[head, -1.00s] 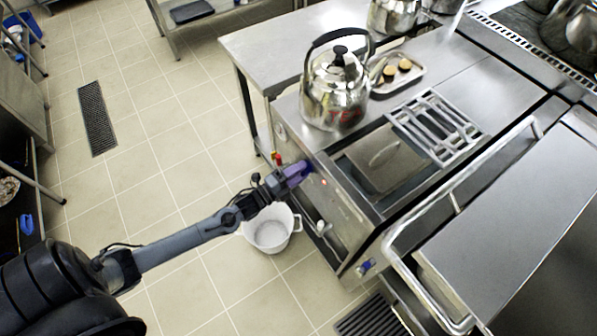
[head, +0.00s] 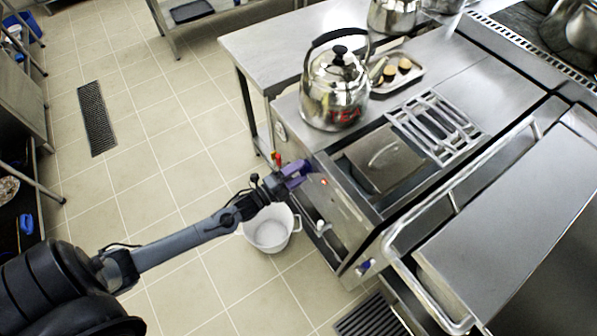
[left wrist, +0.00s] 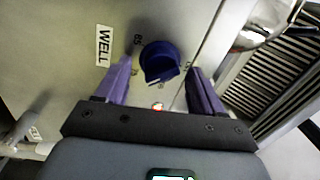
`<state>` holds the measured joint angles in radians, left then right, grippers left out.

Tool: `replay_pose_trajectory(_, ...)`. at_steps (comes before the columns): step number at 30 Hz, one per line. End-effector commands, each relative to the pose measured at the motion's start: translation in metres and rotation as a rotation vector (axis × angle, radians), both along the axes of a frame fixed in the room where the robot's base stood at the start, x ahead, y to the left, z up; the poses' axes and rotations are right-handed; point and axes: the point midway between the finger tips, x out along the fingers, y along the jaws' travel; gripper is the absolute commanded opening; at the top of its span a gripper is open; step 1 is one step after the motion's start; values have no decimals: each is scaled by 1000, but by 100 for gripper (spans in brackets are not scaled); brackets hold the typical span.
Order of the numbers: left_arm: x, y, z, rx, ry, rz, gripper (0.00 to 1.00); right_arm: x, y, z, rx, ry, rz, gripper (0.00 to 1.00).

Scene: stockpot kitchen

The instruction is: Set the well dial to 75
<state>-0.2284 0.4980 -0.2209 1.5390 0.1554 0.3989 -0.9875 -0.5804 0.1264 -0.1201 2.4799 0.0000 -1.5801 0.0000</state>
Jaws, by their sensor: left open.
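The well dial (left wrist: 160,62) is a round dark blue knob on the steel panel, beside a white WELL label (left wrist: 104,45). Small numbers are printed around it; one looks like 85, the others are too blurred to read surely. I cannot tell which number the knob points to. My left gripper (left wrist: 158,67) has its purple fingers spread, one on each side of the knob, with visible gaps. In the head view my left gripper (head: 303,172) is at the counter's front panel and hides the dial. My right gripper is not in view.
A red light (left wrist: 157,107) glows below the dial. A large kettle (head: 335,90) stands on the counter above, near a lidded well (head: 383,160) and a metal rack (head: 435,125). A white bucket (head: 270,230) sits on the floor below my arm.

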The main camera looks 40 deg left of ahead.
Motion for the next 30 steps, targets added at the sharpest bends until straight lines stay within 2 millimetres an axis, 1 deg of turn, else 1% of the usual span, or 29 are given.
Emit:
replay_pose_trajectory(5,-23,5,-1,2,3,0,68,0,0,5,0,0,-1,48)
replay_pose_trajectory(12,-64,15,-4,1,4,1,68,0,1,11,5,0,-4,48)
replay_pose_trajectory(18,-89,21,-6,0,2,0,68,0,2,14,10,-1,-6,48)
replay_pose_trajectory(24,-99,23,-7,0,0,0,68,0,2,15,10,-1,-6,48)
replay_pose_trajectory(30,-100,24,-7,1,0,0,68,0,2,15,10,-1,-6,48)
